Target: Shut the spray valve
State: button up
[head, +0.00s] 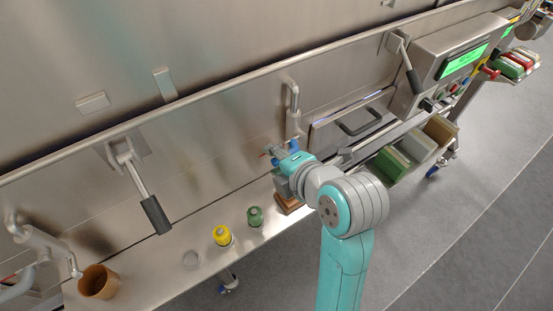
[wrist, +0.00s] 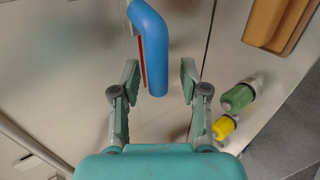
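A blue bent handle (wrist: 150,35), which looks like the spray valve's lever, hangs in the middle of the wrist view. A thin red strip (wrist: 142,66) shows along its left side. My gripper (wrist: 159,82) is open, with one finger on each side of the handle's lower end. I see a gap on both sides, and the handle is not gripped. In the head view my gripper (head: 280,153) is at the steel wall below a bent pipe (head: 292,95). Small blue bits show there, but my gripper hides most of the valve.
A brown block (head: 289,205) is just below my gripper. Bins (head: 391,165) and a control box (head: 441,60) are at right. A lever (head: 140,185) hangs at left.

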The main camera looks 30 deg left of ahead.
jog(key=v, duration=1.2)
